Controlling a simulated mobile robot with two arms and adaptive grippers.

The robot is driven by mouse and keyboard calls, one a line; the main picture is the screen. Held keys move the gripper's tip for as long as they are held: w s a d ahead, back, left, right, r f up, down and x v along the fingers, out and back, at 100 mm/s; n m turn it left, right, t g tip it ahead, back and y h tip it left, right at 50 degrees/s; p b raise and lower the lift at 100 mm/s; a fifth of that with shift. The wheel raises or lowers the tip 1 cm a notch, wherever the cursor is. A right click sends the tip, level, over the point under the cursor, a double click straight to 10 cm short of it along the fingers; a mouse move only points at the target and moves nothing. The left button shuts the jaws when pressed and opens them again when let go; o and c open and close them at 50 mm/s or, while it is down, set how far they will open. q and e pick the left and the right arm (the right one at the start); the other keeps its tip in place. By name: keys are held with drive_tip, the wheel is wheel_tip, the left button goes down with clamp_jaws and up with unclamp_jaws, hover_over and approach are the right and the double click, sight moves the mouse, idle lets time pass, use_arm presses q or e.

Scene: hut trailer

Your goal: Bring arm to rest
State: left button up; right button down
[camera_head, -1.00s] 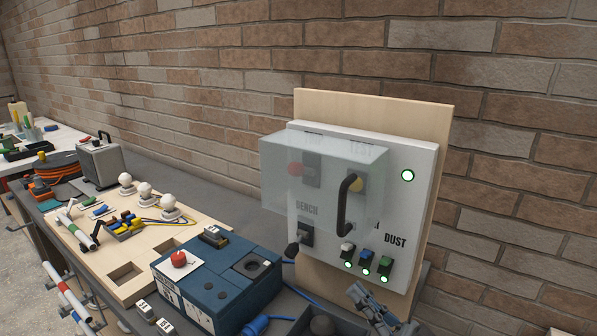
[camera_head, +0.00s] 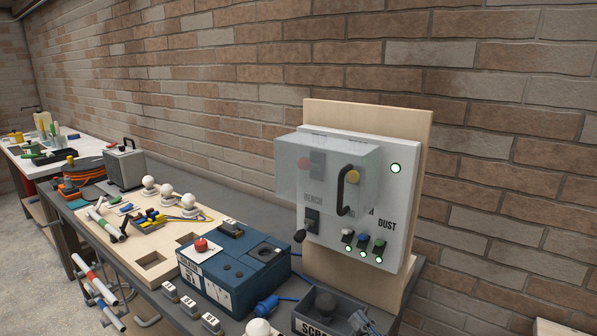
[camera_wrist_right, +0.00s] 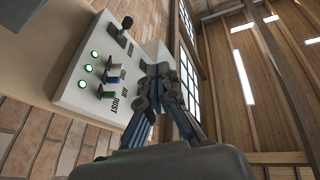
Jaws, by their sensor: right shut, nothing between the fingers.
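My left gripper is in neither view.
A clear cover (camera_head: 318,180) with a black handle stands out from the panel. A blue box (camera_head: 235,270) with a red knob and a wooden board (camera_head: 200,232) lie left on the bench.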

drive_tip(key=s+d+f+m+g+h, duration=0.25)
drive_tip(key=s+f+h, duration=0.2)
drive_tip(key=f, duration=0.35)
drive_tip(key=s+d+f+m+g+h, duration=0.1)
drive_tip(key=s+f+g+h, duration=0.2)
drive_tip(key=f+h, duration=0.4)
drive_tip(key=s+d+f+g+h, duration=0.1)
drive_tip(key=s+d+f+g, duration=0.25)
drive_tip(key=s, duration=0.55)
drive_tip(key=s+d+f+g+h, duration=0.1)
drive_tip(key=s+d+f+g, duration=0.1)
drive_tip(key=s+f+g, duration=0.5)
drive_tip(key=s+f, duration=0.2)
drive_tip(key=f, duration=1.1)
drive_tip(key=s+f, duration=0.2)
drive_tip(key=f, duration=1)
drive_tip(key=s+d+f, duration=0.3)
drive_tip(key=s+f, duration=1.2)
drive_tip(key=shift+s+n, duration=0.35)
drive_tip(key=shift+n, duration=0.1)
